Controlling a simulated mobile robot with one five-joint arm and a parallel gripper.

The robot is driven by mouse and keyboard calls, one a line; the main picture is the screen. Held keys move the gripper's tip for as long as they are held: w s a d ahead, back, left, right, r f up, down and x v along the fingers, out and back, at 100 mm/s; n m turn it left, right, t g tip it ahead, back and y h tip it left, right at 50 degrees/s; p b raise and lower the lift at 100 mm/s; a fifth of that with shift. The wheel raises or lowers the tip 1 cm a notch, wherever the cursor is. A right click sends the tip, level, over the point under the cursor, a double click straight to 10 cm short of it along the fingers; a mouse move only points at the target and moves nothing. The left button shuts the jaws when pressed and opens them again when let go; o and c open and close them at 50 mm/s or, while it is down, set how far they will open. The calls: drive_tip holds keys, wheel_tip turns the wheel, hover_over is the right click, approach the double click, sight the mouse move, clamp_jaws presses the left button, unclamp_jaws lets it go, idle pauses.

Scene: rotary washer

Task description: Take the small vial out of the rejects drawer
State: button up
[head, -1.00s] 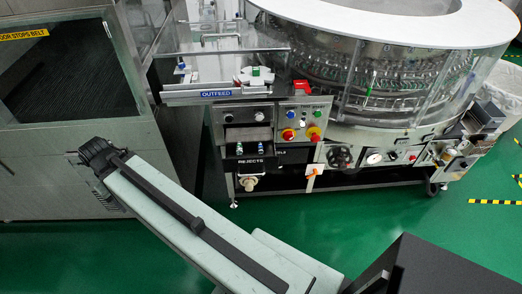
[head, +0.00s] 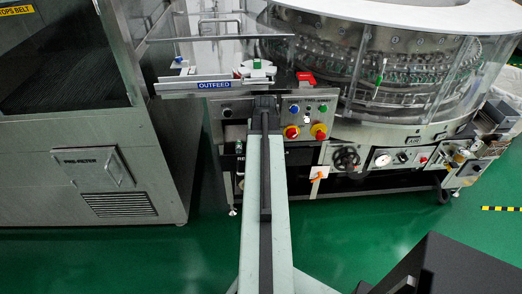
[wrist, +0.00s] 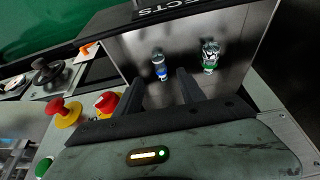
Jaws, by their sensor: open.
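The rejects drawer (wrist: 130,45) is open in the wrist view, its label at the top edge. Two vials stand inside. The smaller vial (wrist: 160,66) has a blue band; the larger vial (wrist: 210,57) has a green band and a silvery top. My gripper (wrist: 160,77) is open and empty, its two fingers pointing into the drawer, with the smaller vial ahead between the fingertips. The larger vial is just right of the right finger. In the head view my arm covers most of the drawer (head: 239,172) and hides the smaller vial.
A red knob (wrist: 106,102) and a red-and-yellow button (wrist: 65,113) sit close beside my gripper. The outfeed shelf (head: 185,88) juts out above the drawer. The round glass-walled washer (head: 420,85) stands to the right, a steel cabinet (head: 80,190) to the left.

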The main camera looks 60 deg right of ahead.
drive_tip(key=b+x, duration=0.5)
drive_tip(key=x, duration=0.2)
drive_tip(key=shift+f+b, duration=0.1)
drive_tip(key=shift+b, duration=0.2)
drive_tip(key=shift+r, duration=0.2)
clamp_jaws()
